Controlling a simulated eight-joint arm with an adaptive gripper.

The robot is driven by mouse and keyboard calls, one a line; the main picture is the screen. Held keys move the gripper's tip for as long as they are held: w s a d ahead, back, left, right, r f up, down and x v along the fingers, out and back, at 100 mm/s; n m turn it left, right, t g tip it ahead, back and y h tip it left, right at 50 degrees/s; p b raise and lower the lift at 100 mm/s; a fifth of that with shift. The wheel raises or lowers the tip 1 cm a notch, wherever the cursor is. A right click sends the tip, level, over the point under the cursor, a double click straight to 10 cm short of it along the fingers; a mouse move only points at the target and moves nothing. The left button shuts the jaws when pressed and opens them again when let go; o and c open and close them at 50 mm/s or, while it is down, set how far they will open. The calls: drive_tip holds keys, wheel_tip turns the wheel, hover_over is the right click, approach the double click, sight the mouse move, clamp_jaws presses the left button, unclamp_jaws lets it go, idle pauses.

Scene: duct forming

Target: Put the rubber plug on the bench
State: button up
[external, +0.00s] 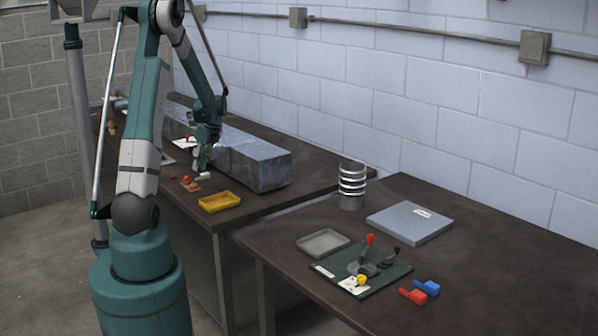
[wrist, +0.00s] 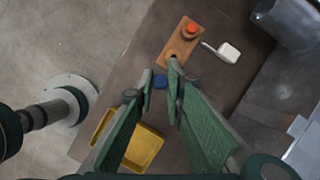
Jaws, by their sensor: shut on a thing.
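My gripper (wrist: 160,77) is shut on a small blue piece (wrist: 160,82), which shows between the fingertips in the wrist view; I take it to be the rubber plug, mostly hidden by the fingers. In the external view my gripper (external: 199,166) is low over the dark brown bench (external: 262,207), and the piece cannot be made out there. I cannot tell whether the piece touches the bench.
A wooden block (wrist: 175,50) with an orange-red peg (wrist: 192,29) lies just beyond the fingertips. A white piece (wrist: 229,53) is to its right. A yellow tray (wrist: 149,146) is near the bench edge. A long grey metal duct (external: 262,168) stands behind.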

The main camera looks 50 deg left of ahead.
drive_tip(key=shift+f+b, duration=0.35)
drive_tip(key=shift+f, duration=2.65)
drive_tip(key=shift+f, duration=1.9)
drive_tip(key=shift+f+b, duration=0.15)
drive_tip(key=shift+b, duration=0.2)
drive_tip(key=o, duration=0.7)
drive_tip(key=shift+c, duration=0.2)
drive_tip(key=shift+r, duration=0.2)
drive_tip(key=p+v, duration=0.1)
drive_tip(key=v, duration=1.1)
